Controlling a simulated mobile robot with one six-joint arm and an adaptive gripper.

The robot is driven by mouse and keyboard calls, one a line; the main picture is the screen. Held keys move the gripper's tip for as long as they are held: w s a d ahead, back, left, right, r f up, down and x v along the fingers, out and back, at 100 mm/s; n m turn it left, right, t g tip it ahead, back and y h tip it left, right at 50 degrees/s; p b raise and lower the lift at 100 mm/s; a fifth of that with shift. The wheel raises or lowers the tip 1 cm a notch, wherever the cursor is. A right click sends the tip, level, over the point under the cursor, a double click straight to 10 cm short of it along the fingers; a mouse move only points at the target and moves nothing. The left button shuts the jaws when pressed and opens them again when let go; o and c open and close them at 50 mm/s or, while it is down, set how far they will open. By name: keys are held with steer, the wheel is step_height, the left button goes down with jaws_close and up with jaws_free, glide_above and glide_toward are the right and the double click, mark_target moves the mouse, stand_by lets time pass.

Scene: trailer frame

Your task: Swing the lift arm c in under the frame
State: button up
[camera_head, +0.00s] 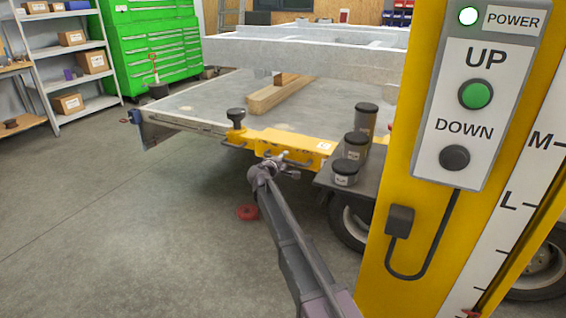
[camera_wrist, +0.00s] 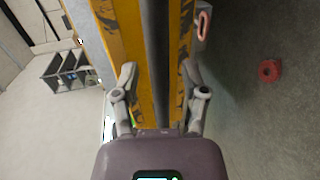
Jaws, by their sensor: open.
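A yellow lift arm (camera_head: 290,143) reaches out at the trailer's near edge in the head view, with a black round pad (camera_head: 236,117) at its left end. Its small white label is too small to read. The grey frame (camera_head: 310,58) is above and behind it. In the wrist view the worn yellow lift arm (camera_wrist: 130,35) runs away between my fingers, with a dark band along its middle. My gripper (camera_wrist: 158,73) is open, with one finger on each side of the arm. Contact cannot be told. In the head view my gripper (camera_head: 283,163) is at the arm's near side.
A yellow lift column (camera_head: 395,265) with a control box (camera_head: 480,90) stands close on the right. Dark-capped cylinders (camera_head: 346,171) stand beside the arm. Timber (camera_head: 282,93) lies on the grey platform (camera_head: 195,100). A red disc (camera_head: 248,212) lies on the floor. Floor at left is clear.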

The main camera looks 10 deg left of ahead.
jaws_close()
steer(key=shift+w, duration=0.1)
